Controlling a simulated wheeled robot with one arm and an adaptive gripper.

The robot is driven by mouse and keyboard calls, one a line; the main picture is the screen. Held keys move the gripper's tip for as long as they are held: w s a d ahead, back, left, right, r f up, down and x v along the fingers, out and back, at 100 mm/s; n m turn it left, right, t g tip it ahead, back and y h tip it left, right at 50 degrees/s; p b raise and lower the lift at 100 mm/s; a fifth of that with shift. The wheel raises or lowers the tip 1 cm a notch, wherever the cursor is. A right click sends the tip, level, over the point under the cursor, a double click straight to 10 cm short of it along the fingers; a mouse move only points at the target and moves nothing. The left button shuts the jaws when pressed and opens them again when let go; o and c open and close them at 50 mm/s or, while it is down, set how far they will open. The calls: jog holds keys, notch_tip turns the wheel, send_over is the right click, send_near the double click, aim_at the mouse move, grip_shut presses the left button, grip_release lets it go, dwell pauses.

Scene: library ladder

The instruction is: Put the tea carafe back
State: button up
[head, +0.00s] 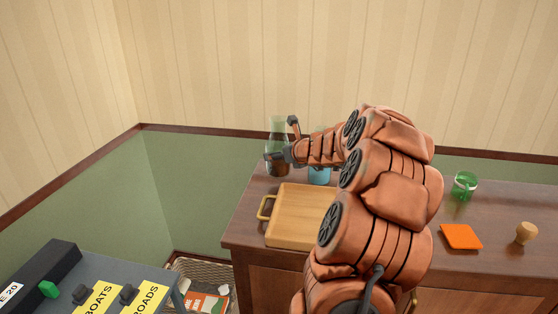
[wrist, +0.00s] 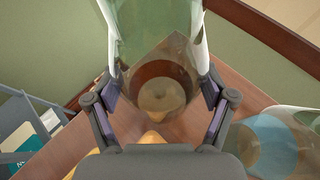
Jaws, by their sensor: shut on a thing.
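The tea carafe (head: 277,134) is a clear, greenish glass vessel with dark brown tea in its lower part. It stands out near the back left corner of the wooden cabinet top (head: 430,209), behind a wooden tray. My gripper (head: 284,156) is shut on the carafe. In the wrist view the carafe (wrist: 155,84) fills the space between the two fingers, and its tea shows as a brown ring. It looks about upright in the head view. I cannot tell whether its base touches the cabinet top.
A glass vessel with blue contents (head: 320,175) stands close right of the carafe, partly behind my arm. The tray (head: 294,216) has a brass handle. A green glass mug (head: 465,186), orange square (head: 461,237) and wooden knob (head: 526,233) lie right. A wastebasket (head: 203,272) stands below left.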

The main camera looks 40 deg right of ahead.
jog(key=shift+w+d, duration=0.5)
jog(key=shift+w, duration=0.2)
jog(key=shift+w+d+f+b, duration=0.1)
jog(key=shift+f+b, duration=0.5)
jog(key=shift+f, duration=1.15)
jog(key=shift+f, duration=0.1)
jog(key=o, duration=1.7)
jog(key=p+v, duration=0.1)
jog(key=v, duration=1.1)
